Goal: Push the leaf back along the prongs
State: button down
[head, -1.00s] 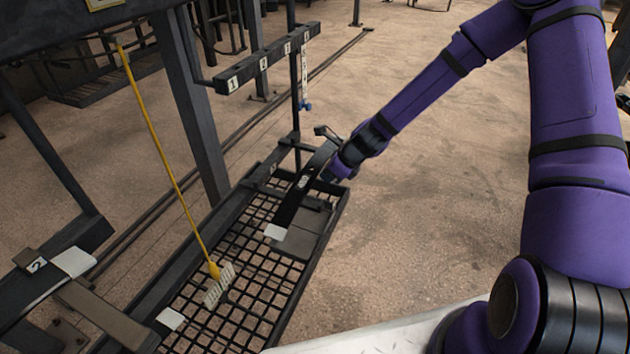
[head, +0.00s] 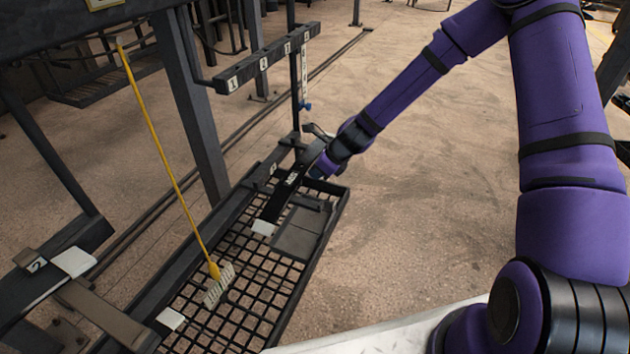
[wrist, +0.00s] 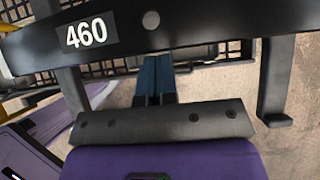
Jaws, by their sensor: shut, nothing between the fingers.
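The leaf (head: 277,205) is a long dark bar lying across the low rack, with a white tag at its near end. In the wrist view the leaf (wrist: 195,32) spans the top of the picture and bears the number 460. A dark prong (wrist: 277,80) runs out from under it at the right, and another (wrist: 75,90) at the left. My gripper (wrist: 153,62) is shut and empty, its blue fingers at the leaf's near edge. Whether they touch it is unclear. In the head view my gripper (head: 317,171) is beside the leaf's far part, its fingertips hidden.
A black grid shelf (head: 240,262) lies under the leaf. A yellow-handled brush (head: 214,270) leans over it. A numbered bar (head: 264,62) and an upright post (head: 190,105) stand behind. Open floor (head: 430,210) lies to the right.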

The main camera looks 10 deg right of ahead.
jog(key=shift+w+a, duration=0.65)
jog(key=shift+a, duration=0.25)
jog(key=shift+w+a, duration=0.65)
jog(key=shift+a, duration=0.25)
jog(key=s+d, duration=0.3)
jog(key=d, duration=0.2)
jog(key=shift+s, duration=0.3)
jog(key=n+h, duration=0.2)
jog(key=n, duration=0.8)
send_near(303, 166)
jog(key=s+d+r, duration=0.5)
jog(key=s+d+r+n+h, duration=0.25)
jog(key=s+r+n, duration=0.5)
jog(key=r, duration=0.45)
jog(key=s+d+r+n, duration=0.2)
jog(key=s+r, duration=0.2)
jog(key=s, duration=0.3)
jog(key=s+d+r+n, duration=0.3)
jog(key=s+r, duration=0.1)
jog(key=s, duration=0.3)
jog(key=s+d+r+n+t+h, duration=0.1)
jog(key=s+d+r+n, duration=0.1)
jog(key=s, duration=0.5)
jog(key=shift+s+d+r+n, duration=0.3)
jog(key=shift+d+r+n, duration=0.1)
jog(key=shift+r, duration=0.5)
